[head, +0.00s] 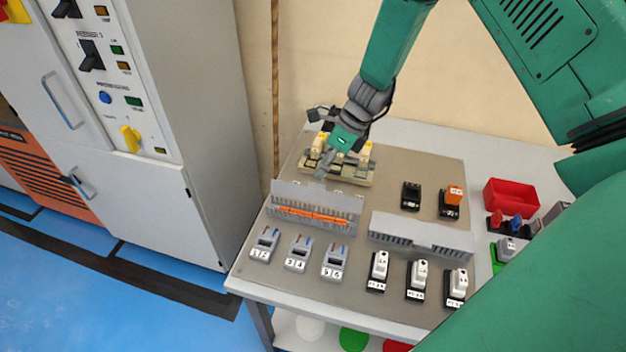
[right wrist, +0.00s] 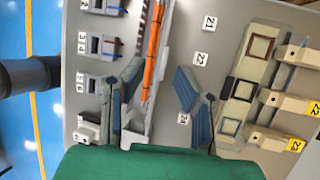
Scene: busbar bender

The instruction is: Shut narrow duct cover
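The narrow duct (head: 318,222) is a grey slotted channel on the left of the panel, with orange wires (head: 312,214) lying in it. A plain grey strip, seemingly its cover (head: 318,196), stands up along the duct's rear side, so the wires are exposed. My right gripper (head: 322,168) is behind the duct, tilted downward. In the right wrist view its blue-grey fingers (right wrist: 160,95) are spread apart and empty. The duct (right wrist: 146,65) and its orange wires show between them; whether a finger touches the cover cannot be told. My left gripper is not in view.
Several numbered grey blocks (head: 298,253) stand in front of the duct. A wider grey duct (head: 420,235) lies to the right. A beige terminal assembly (head: 340,172) is close behind my right gripper. A red bin (head: 511,196) stands at right.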

